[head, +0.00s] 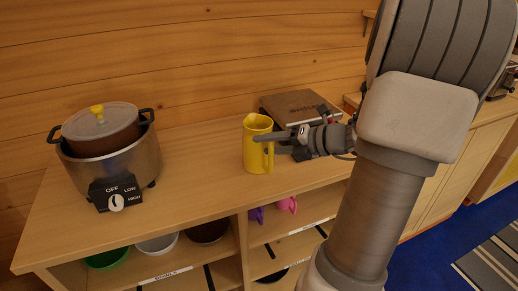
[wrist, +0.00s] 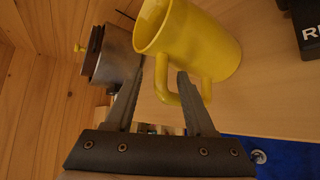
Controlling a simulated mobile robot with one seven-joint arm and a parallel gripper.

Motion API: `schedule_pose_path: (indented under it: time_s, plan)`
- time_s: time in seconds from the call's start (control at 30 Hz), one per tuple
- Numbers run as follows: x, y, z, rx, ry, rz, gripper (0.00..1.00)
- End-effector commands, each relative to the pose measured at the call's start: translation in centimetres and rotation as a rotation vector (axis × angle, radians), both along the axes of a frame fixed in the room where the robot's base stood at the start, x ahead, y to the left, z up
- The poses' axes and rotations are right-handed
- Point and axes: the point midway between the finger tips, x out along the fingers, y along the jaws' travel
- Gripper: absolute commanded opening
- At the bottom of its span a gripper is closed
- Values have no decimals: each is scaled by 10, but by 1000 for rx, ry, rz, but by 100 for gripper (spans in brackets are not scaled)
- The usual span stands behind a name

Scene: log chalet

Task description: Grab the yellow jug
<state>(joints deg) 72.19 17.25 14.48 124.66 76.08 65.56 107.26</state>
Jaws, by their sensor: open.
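The yellow jug (head: 257,157) stands upright on the wooden counter, its handle on the right side toward my gripper. My gripper (head: 264,141) reaches in from the right, level with the upper part of the jug. In the wrist view the jug (wrist: 208,42) fills the upper middle, with its rim at the left. My gripper (wrist: 160,72) is open there. The handle's outer bar shows between the two fingers, and the right finger overlaps the handle loop. I cannot tell whether either finger touches the jug.
A metal cooker (head: 113,168) with a lidded pot stands at the counter's left. A dark box (head: 291,104) lies behind the jug, near the wall. Shelves below hold bowls and a pink cup (head: 288,205). The counter (head: 200,160) between cooker and jug is clear.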

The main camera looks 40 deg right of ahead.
Motion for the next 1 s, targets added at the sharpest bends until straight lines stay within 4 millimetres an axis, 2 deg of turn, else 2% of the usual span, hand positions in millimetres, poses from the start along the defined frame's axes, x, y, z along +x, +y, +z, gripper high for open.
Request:
schedule_pose_path:
  time_s: [0.1,0.4,1.0]
  plan:
    - [0,0,0,0,0,0,53]
    - [0,0,0,0,0,0,0]
    - [-1,0,-1,-1,3,-1,0]
